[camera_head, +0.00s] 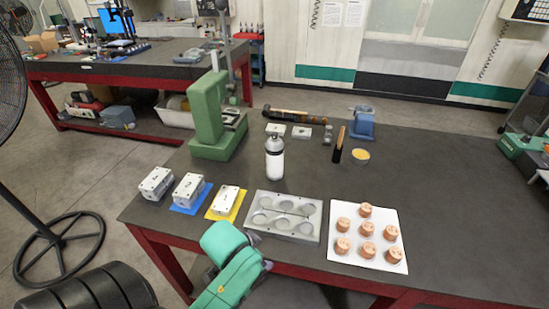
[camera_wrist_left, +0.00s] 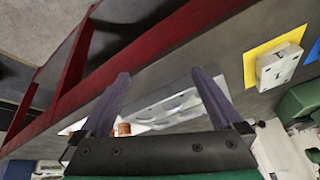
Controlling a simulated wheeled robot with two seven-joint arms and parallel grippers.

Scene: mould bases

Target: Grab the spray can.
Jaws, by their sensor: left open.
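I cannot clearly make out the can in the left wrist view. My left arm reaches in low at the front edge of the table in the head view, well short of the can, and its fingers are hidden there. In the left wrist view my left gripper (camera_wrist_left: 160,78) is open, with its two fingers wide apart and nothing between them. My right gripper is in neither view.
The mould plate (camera_head: 260,221) and a white sheet (camera_head: 338,253) with several copper pieces lie near the front edge. Metal blocks sit at left, two on a blue mat (camera_head: 181,209) and a yellow mat (camera_head: 216,214). A green press (camera_head: 208,115) stands behind.

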